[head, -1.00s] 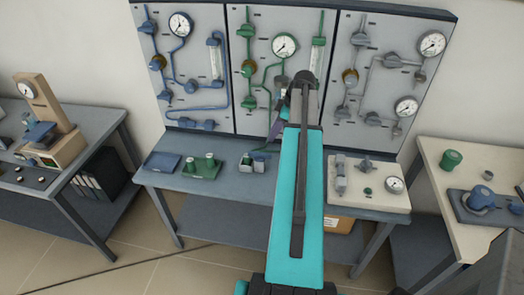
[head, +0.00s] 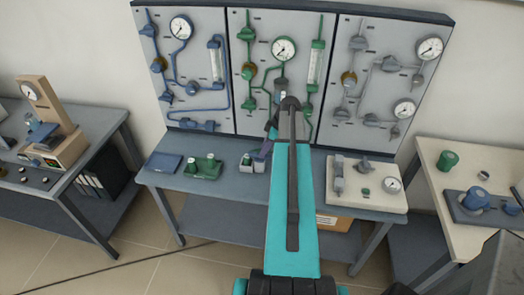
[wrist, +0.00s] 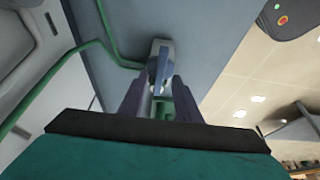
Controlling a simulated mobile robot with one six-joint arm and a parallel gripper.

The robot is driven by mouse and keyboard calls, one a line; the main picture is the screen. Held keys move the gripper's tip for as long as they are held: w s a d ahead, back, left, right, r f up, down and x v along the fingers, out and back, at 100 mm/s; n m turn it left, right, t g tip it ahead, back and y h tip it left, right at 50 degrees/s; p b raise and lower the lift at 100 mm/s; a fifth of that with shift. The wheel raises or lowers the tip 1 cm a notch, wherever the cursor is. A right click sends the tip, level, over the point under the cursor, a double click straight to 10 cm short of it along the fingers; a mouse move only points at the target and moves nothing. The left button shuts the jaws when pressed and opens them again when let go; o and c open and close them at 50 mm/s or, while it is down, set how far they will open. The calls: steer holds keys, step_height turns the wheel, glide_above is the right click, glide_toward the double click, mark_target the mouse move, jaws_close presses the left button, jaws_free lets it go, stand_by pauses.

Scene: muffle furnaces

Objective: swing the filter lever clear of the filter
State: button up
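In the wrist view a grey body with a pale bracket-like part (wrist: 160,60), seemingly the filter and its lever, sits at the end of a green pipe. A small green part shows below it, between my fingers. I cannot tell filter from lever clearly. My gripper (wrist: 157,82) has its two purple fingers apart, one on each side of these parts; contact is not clear. In the head view a grey part (head: 281,84) shows below the green panel's gauge (head: 284,48). My arm hides most of what is below it, and my gripper is mostly hidden there.
A blue-piped panel (head: 185,70) is to the left and a grey-piped panel (head: 385,80) to the right. The bench below (head: 225,200) holds a blue plate (head: 163,162), a green tray (head: 203,172) and a pale board (head: 375,200) with a gauge.

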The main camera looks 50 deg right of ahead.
steer(key=shift+x, duration=1.1)
jaws_close()
